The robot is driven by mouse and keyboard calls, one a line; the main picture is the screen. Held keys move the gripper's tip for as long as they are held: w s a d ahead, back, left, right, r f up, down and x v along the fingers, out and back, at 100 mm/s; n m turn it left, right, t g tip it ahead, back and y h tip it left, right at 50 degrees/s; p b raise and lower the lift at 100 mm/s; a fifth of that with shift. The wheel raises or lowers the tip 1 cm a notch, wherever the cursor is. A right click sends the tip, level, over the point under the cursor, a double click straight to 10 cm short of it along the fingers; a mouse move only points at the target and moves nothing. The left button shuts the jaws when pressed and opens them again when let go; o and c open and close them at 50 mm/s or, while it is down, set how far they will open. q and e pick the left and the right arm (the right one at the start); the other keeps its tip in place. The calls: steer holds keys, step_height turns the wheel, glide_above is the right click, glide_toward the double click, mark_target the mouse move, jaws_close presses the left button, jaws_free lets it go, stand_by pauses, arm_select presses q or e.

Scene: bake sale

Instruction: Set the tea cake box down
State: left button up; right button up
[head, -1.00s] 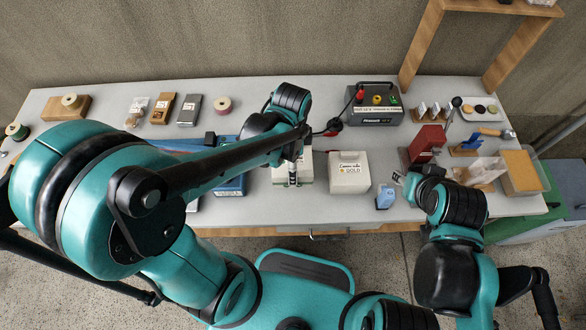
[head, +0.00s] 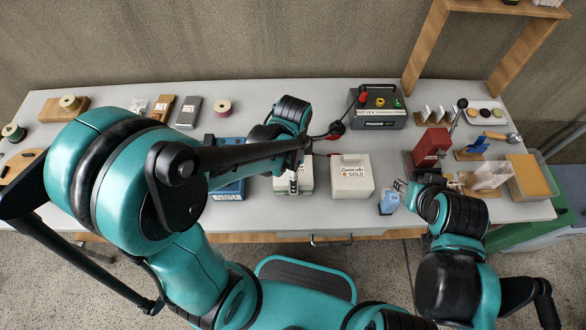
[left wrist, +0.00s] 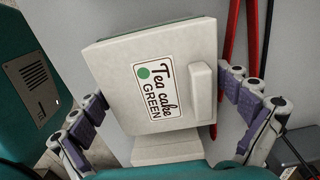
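The tea cake box (left wrist: 140,60) is pale grey-white, with a "Tea cake GREEN" label and a raised tab. It sits tilted in the left wrist picture. The fingers of my left gripper (left wrist: 165,92) lie against its two opposite sides. In the head view the box (head: 280,185) is partly hidden by my left gripper (head: 293,183). It is left of the "GOLD" box (head: 352,183). Whether its underside touches the table is hidden. My right gripper (head: 400,186) is small in view, close to a small blue item (head: 389,204); its opening is unclear.
A blue box (head: 228,191) stands close on the left. A dark power unit (head: 379,119) with red and black leads stands behind. A red block (head: 432,147) is on the right. The grey table (head: 250,218) is bare along its front edge.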

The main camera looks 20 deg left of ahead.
arm_select(q)
steer(key=shift+r, duration=0.15)
arm_select(e)
steer(key=shift+r, duration=0.15)
arm_select(q)
steer(key=shift+r+p, duration=0.35)
arm_select(e)
steer(key=shift+r, duration=0.2)
arm_select(q)
step_height(320, 180, up, 10)
steer(key=p, duration=0.4)
steer(key=s+a+r+n+t, duration=0.4)
steer(key=a+r+n+t, duration=0.2)
steer(key=n, duration=0.8)
steer(key=shift+a+r+n+t+p, duration=0.25)
steer(key=shift+r+n+t+p, duration=0.15)
steer(key=shift+r+t, duration=0.25)
arm_select(e)
step_height(320, 180, up, 5)
steer(key=shift+f, duration=0.15)
arm_select(q)
steer(key=shift+s, duration=0.1)
